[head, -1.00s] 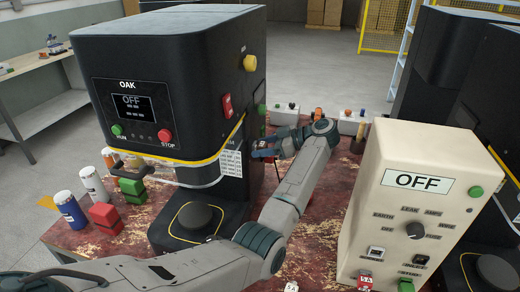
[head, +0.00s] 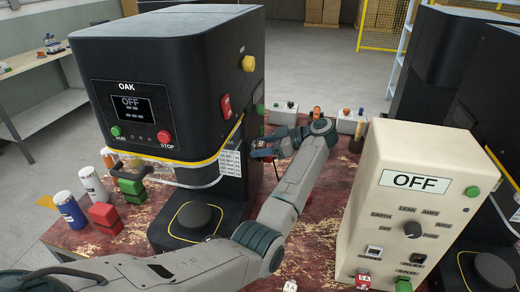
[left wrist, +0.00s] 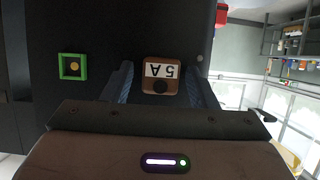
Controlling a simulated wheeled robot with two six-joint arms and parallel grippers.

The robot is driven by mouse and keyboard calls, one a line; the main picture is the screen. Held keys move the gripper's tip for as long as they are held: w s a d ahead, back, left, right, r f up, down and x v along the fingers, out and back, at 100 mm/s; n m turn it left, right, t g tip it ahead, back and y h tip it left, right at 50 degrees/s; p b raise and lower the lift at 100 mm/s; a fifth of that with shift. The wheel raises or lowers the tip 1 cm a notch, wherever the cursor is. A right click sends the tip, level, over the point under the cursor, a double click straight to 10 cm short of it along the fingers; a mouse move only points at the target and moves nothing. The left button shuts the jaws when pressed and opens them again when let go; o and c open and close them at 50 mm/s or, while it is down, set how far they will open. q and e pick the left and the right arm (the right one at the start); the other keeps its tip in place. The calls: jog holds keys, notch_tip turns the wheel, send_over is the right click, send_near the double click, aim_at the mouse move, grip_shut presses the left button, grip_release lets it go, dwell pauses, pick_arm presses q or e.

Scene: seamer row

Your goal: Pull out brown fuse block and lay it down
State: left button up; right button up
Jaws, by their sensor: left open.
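The brown fuse block (left wrist: 160,74) shows in the left wrist view, marked 5A upside down, against the dark side of the OAK machine (head: 190,85). My left gripper (left wrist: 165,85) is open, with one blue-grey finger on each side of the block. I cannot tell whether the fingers touch it. In the head view my left gripper (head: 262,150) is up against the machine's right side, beside a white label sheet, and the block is hidden there. My right gripper is not in view.
A green-framed square (left wrist: 72,66) with a yellow centre sits beside the block. The beige OFF tester (head: 408,200) stands at the right.

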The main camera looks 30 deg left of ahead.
pick_arm(q)
jog(key=shift+p, duration=0.35)
grip_shut()
jog(key=w+d, duration=0.1)
jog(key=d, duration=0.5)
jog(key=shift+w+b, duration=0.2)
jog(key=shift+b, duration=0.25)
dwell(0.9)
jog(key=shift+a, duration=0.1)
jog(key=a, duration=0.1)
jog(key=s+a, duration=0.1)
jog(key=a, duration=0.1)
jog(key=shift+a+p, duration=0.3)
jog(key=shift+p, duration=0.1)
jog(key=shift+w+d, duration=0.1)
